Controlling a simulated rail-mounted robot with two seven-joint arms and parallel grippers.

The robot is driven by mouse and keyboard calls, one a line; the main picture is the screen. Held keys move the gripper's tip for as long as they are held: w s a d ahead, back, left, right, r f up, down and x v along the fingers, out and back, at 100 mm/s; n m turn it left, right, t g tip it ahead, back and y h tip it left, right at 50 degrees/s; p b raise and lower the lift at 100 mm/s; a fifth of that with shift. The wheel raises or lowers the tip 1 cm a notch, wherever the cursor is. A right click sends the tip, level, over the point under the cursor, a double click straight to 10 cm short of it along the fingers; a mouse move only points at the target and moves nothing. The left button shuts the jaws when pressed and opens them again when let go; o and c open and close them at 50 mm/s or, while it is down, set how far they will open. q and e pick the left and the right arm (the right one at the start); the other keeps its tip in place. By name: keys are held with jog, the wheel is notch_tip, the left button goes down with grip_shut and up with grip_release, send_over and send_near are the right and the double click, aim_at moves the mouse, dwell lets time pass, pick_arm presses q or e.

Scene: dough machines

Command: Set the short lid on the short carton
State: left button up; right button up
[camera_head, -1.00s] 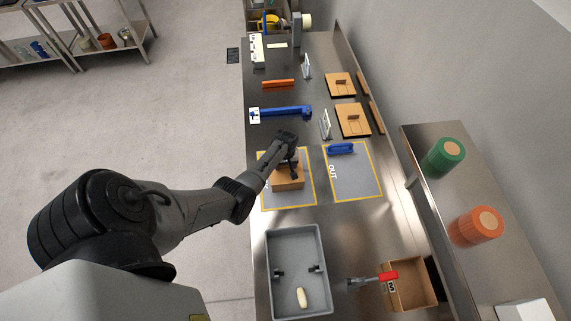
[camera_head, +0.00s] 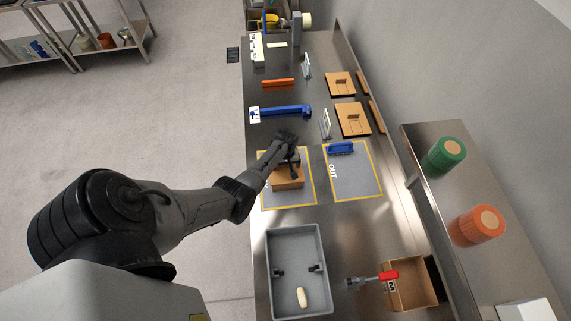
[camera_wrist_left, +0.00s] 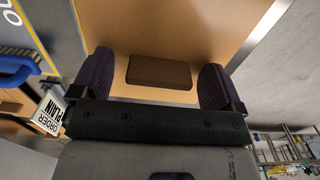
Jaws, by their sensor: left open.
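The short carton (camera_head: 289,184) is a small tan box standing on the left yellow-edged mat, partly hidden by my left gripper. My left gripper (camera_head: 289,164) is over its top. In the left wrist view, a flat tan lid (camera_wrist_left: 190,28) with a brown block handle (camera_wrist_left: 158,72) lies below the gripper. The open fingers stand on either side of the handle, with a gap at each side. The lid appears to lie on the carton, but its seating at the edges is hidden. My right gripper is not in view.
Two tan lids with handles (camera_head: 341,84) (camera_head: 353,119) lie at the right of the bench. A blue-handled brush (camera_head: 341,148) is on the OUT mat (camera_head: 355,180), which is otherwise clear. A grey tray (camera_head: 272,262) and an open brown box (camera_head: 412,284) stand nearer.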

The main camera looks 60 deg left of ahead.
pick_arm(q)
jog(key=shift+r, duration=0.1)
notch_tip(320, 180, up, 14)
jog(key=p, duration=0.1)
dwell(0.5)
jog(key=shift+f, duration=0.2)
dwell(0.3)
